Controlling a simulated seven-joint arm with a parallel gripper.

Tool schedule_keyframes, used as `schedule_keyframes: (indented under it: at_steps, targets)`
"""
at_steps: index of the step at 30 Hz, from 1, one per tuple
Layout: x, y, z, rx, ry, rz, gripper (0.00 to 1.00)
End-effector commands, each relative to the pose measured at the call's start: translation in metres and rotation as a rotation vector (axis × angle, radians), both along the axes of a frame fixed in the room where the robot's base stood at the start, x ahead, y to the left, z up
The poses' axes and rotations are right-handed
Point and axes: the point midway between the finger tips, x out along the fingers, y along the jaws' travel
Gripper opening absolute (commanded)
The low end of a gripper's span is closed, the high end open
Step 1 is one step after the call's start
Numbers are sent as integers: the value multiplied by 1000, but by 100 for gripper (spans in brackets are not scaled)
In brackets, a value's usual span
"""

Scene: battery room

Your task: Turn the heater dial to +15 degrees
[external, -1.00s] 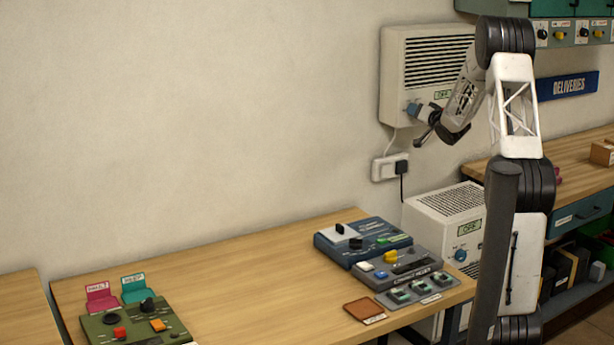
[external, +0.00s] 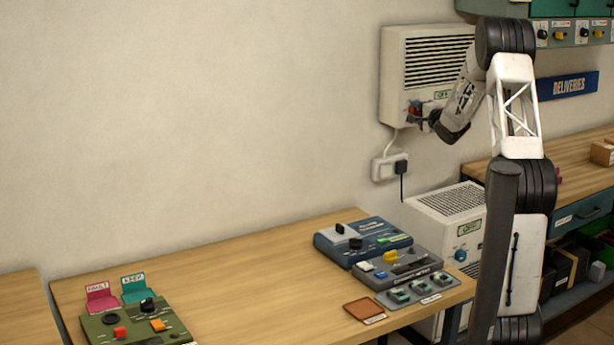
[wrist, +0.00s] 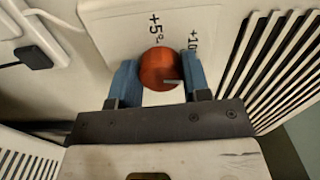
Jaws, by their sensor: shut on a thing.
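The wall heater (external: 392,75) hangs on the wall in the external view, with a slatted grille and a small green label. Its red-orange dial (wrist: 160,68) shows in the wrist view as a round knob with a small pale mark near its lower right edge. The plate behind it reads "+5°" and a partly hidden "+10"; the rest of the scale is hidden or out of view. My gripper (wrist: 159,77) is shut on the dial, one blue finger on each side. In the external view my gripper (external: 414,110) is at the heater's lower front and largely covers the dial.
A wall socket with a black plug (external: 400,167) is just below the heater. A second heater (external: 445,215) with a blue dial stands lower down. Control boxes (external: 365,240) sit on the wooden table (external: 240,270). The wall to the left is bare.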

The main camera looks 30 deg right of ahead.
Motion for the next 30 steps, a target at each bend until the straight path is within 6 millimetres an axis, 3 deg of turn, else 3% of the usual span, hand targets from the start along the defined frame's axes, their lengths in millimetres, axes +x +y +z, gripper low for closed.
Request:
schedule_keyframes:
  at_steps: [13,30]
  targets:
    - [0,0,1,308,0,0,20]
    - [0,0,1,367,0,0,20]
